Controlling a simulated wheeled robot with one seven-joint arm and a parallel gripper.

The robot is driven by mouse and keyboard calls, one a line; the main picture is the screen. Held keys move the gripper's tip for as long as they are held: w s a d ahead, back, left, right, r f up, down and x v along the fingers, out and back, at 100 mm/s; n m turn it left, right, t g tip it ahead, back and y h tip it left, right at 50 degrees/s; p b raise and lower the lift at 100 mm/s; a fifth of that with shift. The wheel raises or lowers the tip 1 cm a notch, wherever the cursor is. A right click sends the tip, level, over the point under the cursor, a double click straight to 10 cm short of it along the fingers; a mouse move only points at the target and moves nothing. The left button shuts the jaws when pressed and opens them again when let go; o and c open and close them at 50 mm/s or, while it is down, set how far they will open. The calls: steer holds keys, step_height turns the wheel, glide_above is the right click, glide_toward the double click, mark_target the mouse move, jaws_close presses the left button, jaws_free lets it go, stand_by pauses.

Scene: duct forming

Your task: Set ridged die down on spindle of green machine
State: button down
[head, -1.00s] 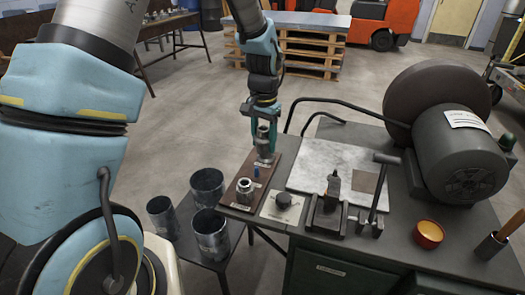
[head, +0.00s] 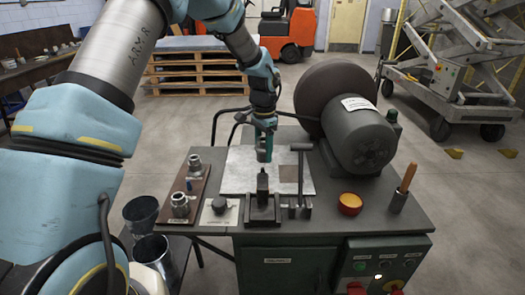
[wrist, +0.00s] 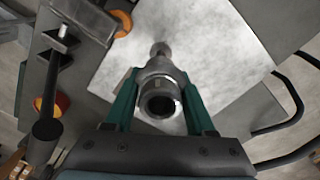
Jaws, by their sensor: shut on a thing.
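My gripper (head: 265,150) hangs over the bench top, fingers down. In the wrist view its green fingers (wrist: 160,110) are shut on a hollow grey metal die (wrist: 160,98), which hides whatever is directly beneath. A narrower metal part shows beyond the die; I cannot tell whether it belongs to it. The die's ridges are not clear. The green machine (head: 285,262) is a dark green cabinet with a dark top. A black block (head: 262,210) with an upright dark post (head: 262,183) stands near its front, below my gripper; I cannot tell whether this post is the spindle.
A T-shaped lever (head: 301,175), orange bowl (head: 350,203) and wooden-handled tool (head: 403,185) stand to the right. A large grey motor (head: 360,140) stands behind. A pale plate (head: 240,170) lies under my gripper.

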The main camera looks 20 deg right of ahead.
mark_target(263, 168)
steer(key=shift+w+f+b, duration=0.1)
steer(key=shift+f+b, duration=1.5)
steer(key=shift+f, duration=1.45)
steer(key=shift+f, duration=0.3)
steer(key=shift+c, duration=0.8)
jaws_free()
step_height(263, 168, up, 11)
steer(key=b, duration=0.2)
steer(key=shift+a+f, duration=0.1)
